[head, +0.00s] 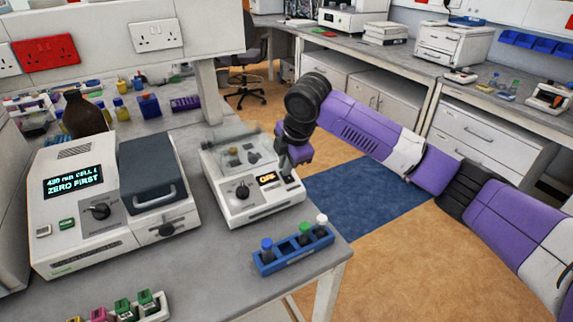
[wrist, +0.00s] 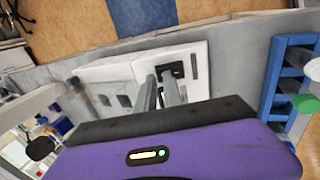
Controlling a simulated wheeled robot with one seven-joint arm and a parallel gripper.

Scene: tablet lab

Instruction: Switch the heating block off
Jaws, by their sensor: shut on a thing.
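The heating block (head: 262,208) is the white box in the middle of the bench, with a clear lid, a black knob (head: 243,191) and a small display (head: 267,179). The display's orange letters look like OFF. My gripper (head: 291,174) reaches down to the right part of its top panel, beside the display. In the wrist view, my gripper's two grey fingers (wrist: 160,92) come close together at a small dark part, apparently the switch (wrist: 170,69), on the white panel (wrist: 198,82). They are shut on it; the fingers partly hide the contact.
A blue tube rack (head: 293,255) with capped tubes stands close in front of the block, and also shows in the wrist view (wrist: 284,80). A white photometer (head: 100,215) stands to the left. The bench edge and open floor are to the right.

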